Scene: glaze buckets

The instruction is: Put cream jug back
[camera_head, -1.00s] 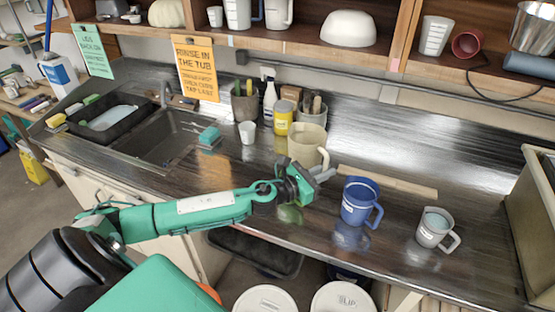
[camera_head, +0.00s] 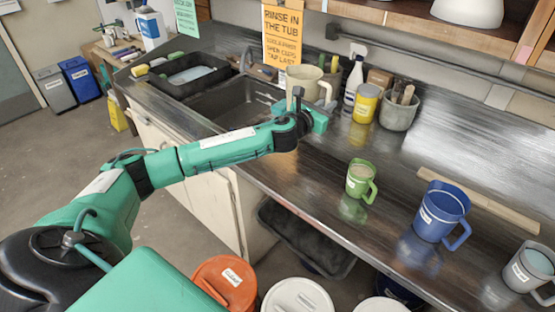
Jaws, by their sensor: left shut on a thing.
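The cream jug (camera_head: 308,82) is upright in the head view, near the right edge of the sink. My left gripper (camera_head: 303,117) is shut on it, in front of its lower part, which is partly hidden. I cannot tell how far the jug is above the counter. A green jug (camera_head: 358,181), a blue jug (camera_head: 441,212) and a grey jug (camera_head: 529,268) stand apart along the counter to the right. My right gripper is not in view.
A spray bottle (camera_head: 353,84), a yellow can (camera_head: 366,103) and a grey pot (camera_head: 399,113) stand behind. An orange sign (camera_head: 283,34) hangs above. Counter between the gripper and the green jug is clear.

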